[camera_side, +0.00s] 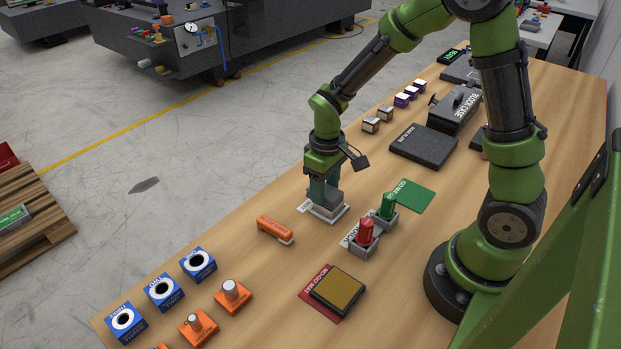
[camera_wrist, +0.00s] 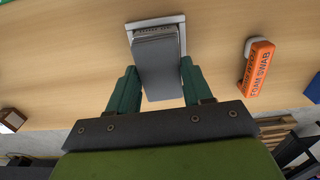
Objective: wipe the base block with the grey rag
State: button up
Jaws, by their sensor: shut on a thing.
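My gripper (camera_side: 325,197) points down at the middle of the wooden bench. In the wrist view its green fingers (camera_wrist: 160,90) stand on both sides of a plain grey piece, which looks like the grey rag (camera_wrist: 160,68). The rag is at a pale, light-rimmed piece (camera_side: 335,216), also in the wrist view (camera_wrist: 131,26). This pale piece may be the base block or a tray; I cannot tell which. Its lettering is too small to read, and contact under the rag is hidden. The fingers hide most of the rag in the side view.
An orange foam swab (camera_side: 275,230) lies close to the left. Red (camera_side: 366,232) and green (camera_side: 388,206) handled pieces stand in grey holders to the right. A dark plate (camera_side: 424,145) and the block case (camera_side: 456,109) lie behind. A red mat (camera_side: 315,300) carries a tan pad.

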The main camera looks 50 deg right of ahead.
aim_at(337, 196)
jog(key=shift+w, duration=0.55)
jog(key=s, duration=0.4)
jog(key=shift+s, duration=0.15)
jog(key=shift+r, duration=4.05)
jog(key=w, duration=0.1)
jog(key=w+f, duration=0.1)
jog(key=w, duration=0.1)
jog(key=shift+w+f, duration=0.1)
jog(key=shift+f, duration=0.1)
jog(key=shift+s+f, duration=0.25)
jog(key=shift+f, duration=1.1)
jog(key=shift+s+f, duration=0.2)
jog(key=shift+f, duration=1.15)
jog(key=shift+s, duration=0.75)
jog(key=shift+f, duration=0.7)
